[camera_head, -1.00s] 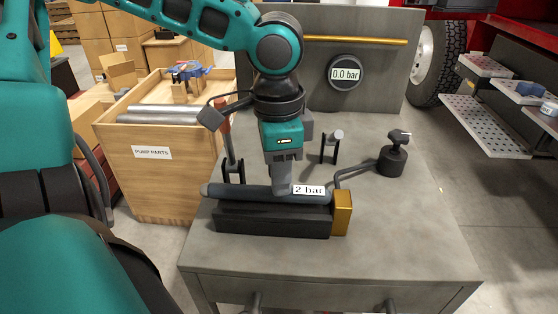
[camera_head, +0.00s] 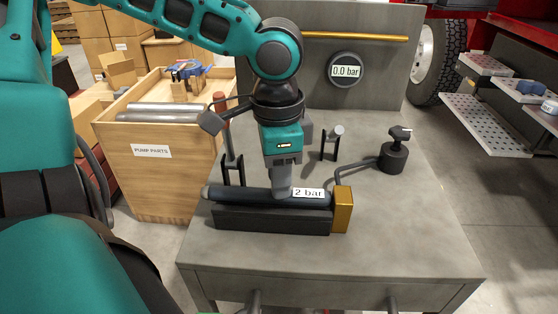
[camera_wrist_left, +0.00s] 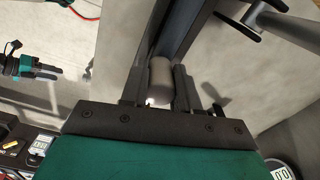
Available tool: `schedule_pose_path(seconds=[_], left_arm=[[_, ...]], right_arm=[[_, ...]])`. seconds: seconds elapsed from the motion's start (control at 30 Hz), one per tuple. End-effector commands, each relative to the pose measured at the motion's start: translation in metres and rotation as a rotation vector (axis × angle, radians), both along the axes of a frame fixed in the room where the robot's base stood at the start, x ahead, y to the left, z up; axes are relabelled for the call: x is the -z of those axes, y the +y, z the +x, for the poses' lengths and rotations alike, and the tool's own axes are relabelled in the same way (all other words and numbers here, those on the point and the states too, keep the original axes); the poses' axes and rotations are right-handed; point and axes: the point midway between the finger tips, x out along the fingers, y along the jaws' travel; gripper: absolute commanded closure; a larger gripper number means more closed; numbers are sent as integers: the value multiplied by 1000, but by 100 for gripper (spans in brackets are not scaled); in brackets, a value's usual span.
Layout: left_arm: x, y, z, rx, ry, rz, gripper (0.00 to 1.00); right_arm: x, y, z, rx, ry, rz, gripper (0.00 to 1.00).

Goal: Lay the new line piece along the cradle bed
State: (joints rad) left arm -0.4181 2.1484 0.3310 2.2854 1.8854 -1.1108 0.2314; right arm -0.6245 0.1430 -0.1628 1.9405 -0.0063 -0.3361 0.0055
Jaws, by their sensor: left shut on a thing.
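The line piece (camera_head: 240,194), a dark grey-blue tube with a "2 bar" label, lies lengthwise along the top of the dark cradle bed (camera_head: 272,219). Its right end meets or nearly meets the brass block (camera_head: 343,209); I cannot tell if they touch. My left gripper (camera_head: 281,190) points down from above and is shut on the tube near its middle, just left of the label. In the left wrist view, a grey cylinder (camera_wrist_left: 160,82) shows between the fingers. A teal and dark gripper (camera_wrist_left: 38,70), likely my right one, shows small at the left there; its jaws are unclear.
A valve with a bent pipe (camera_head: 393,152) and a dark forked post (camera_head: 330,143) stand behind the bed. A gauge reading 0.0 bar (camera_head: 346,70) is on the back panel. A "PUMP PARTS" crate (camera_head: 170,180) stands left. The bench's right front (camera_head: 410,230) is clear.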

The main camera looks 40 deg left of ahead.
Motion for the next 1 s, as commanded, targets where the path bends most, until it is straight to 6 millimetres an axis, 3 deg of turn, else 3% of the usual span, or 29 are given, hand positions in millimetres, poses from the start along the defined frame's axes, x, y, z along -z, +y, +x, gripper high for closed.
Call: schedule_pose_path(seconds=[0.47, 0.5, 0.8, 1.0], left_arm=[[8, 0, 0, 0, 0, 0, 100], [7, 0, 0, 0, 0, 0, 68], [7, 0, 0, 0, 0, 0, 40], [7, 0, 0, 0, 0, 0, 40]], right_arm=[[5, 0, 0, 0, 0, 0, 57], [4, 0, 0, 0, 0, 0, 57], [4, 0, 0, 0, 0, 0, 57], [4, 0, 0, 0, 0, 0, 57]])
